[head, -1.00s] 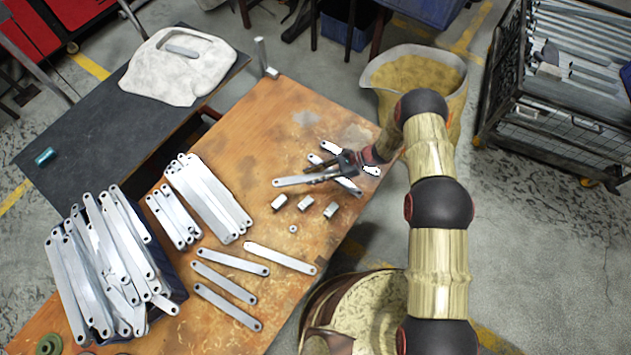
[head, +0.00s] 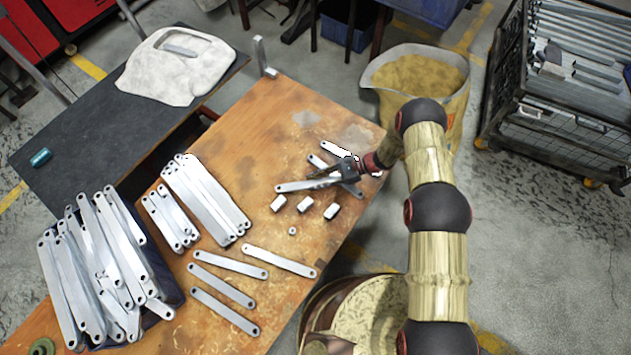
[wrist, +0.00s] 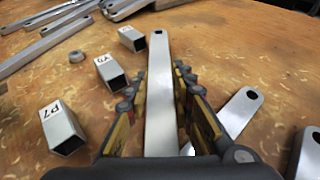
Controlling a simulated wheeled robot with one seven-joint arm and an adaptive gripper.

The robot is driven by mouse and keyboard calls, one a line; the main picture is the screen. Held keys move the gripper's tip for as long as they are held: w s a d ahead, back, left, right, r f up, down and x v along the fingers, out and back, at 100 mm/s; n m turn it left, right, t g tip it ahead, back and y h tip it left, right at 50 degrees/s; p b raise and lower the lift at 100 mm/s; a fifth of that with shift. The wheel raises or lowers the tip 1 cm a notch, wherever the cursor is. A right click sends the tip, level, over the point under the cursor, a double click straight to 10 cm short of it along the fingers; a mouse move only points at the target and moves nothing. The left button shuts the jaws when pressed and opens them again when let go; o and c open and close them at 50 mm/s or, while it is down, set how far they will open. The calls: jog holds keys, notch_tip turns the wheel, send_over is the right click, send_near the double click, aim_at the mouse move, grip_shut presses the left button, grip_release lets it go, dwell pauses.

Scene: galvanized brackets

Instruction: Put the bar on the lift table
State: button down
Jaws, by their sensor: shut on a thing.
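A flat silver bar with a hole at its end (wrist: 160,105) lies between the fingers of my gripper (wrist: 161,78) in the wrist view. My gripper is shut on it. In the head view my gripper (head: 328,175) is over the right part of the wooden workbench, with the bar (head: 293,187) pointing left from it. Whether the bar is clear of the wood I cannot tell. The dark flat-topped table (head: 85,130) at the left, which looks like the lift table, carries a pale cloth-like pad (head: 165,85) with a small metal piece on it and a teal cylinder (head: 41,157).
On the wooden workbench (head: 265,120) several square tube pieces (head: 305,204) sit beside the held bar. Loose bars (head: 230,264), bar stacks (head: 205,198) and a full bin of bars (head: 100,260) lie to the left.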

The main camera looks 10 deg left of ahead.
jog(key=c, duration=1.5)
grip_release()
jog(key=shift+c, duration=0.2)
jog(key=shift+r, duration=0.1)
jog(key=shift+r+p, duration=0.25)
jog(key=shift+p, duration=0.2)
jog(key=p+v, duration=0.3)
jog(key=v, duration=0.9)
jog(key=shift+r, duration=0.1)
